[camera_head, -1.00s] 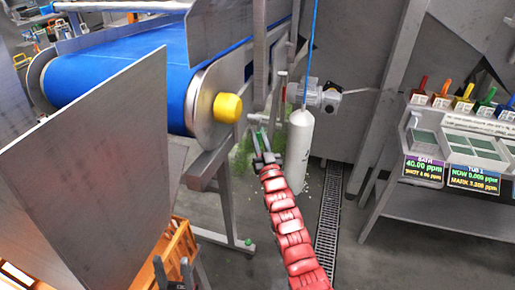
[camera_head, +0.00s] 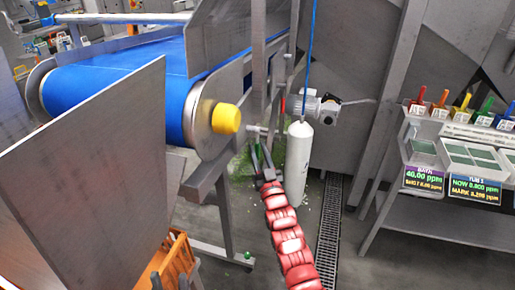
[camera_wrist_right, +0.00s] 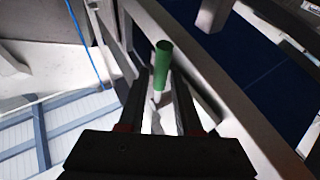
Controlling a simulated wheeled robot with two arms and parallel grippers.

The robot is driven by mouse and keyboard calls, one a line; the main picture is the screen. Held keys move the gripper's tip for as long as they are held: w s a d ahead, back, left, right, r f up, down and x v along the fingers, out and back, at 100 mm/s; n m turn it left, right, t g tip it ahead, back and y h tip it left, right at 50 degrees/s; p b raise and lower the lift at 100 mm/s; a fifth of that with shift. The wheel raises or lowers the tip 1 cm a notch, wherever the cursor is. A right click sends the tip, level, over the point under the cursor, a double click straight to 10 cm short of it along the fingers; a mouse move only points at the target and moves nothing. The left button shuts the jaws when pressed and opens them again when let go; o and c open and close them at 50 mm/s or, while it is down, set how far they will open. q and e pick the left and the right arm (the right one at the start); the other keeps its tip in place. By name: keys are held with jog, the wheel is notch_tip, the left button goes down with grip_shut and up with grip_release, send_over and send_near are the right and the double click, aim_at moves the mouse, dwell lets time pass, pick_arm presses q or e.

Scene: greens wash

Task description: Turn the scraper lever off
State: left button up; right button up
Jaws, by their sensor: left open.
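The lever has a green cylindrical handle (camera_wrist_right: 163,62) with a thin grey stem, seen in the right wrist view. My right gripper (camera_wrist_right: 158,95) has its fingers apart, one on each side of the handle's line. The handle shows between and beyond the fingertips, and I cannot tell if either finger touches it. In the head view my right gripper (camera_head: 261,158) is at the end of the red arm, beside the white cylinder and below the conveyor's end. The lever is hard to make out there.
The blue conveyor (camera_head: 120,90) with its yellow end cap (camera_head: 226,118) is to the left. A white cylinder (camera_head: 299,165) hangs close to the right gripper, under a blue hose. A grey metal panel (camera_head: 90,170) fills the left. A console (camera_head: 460,150) stands at the right.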

jog(key=b+v, duration=0.3)
jog(key=v, duration=1.3)
jog(key=shift+r, duration=0.1)
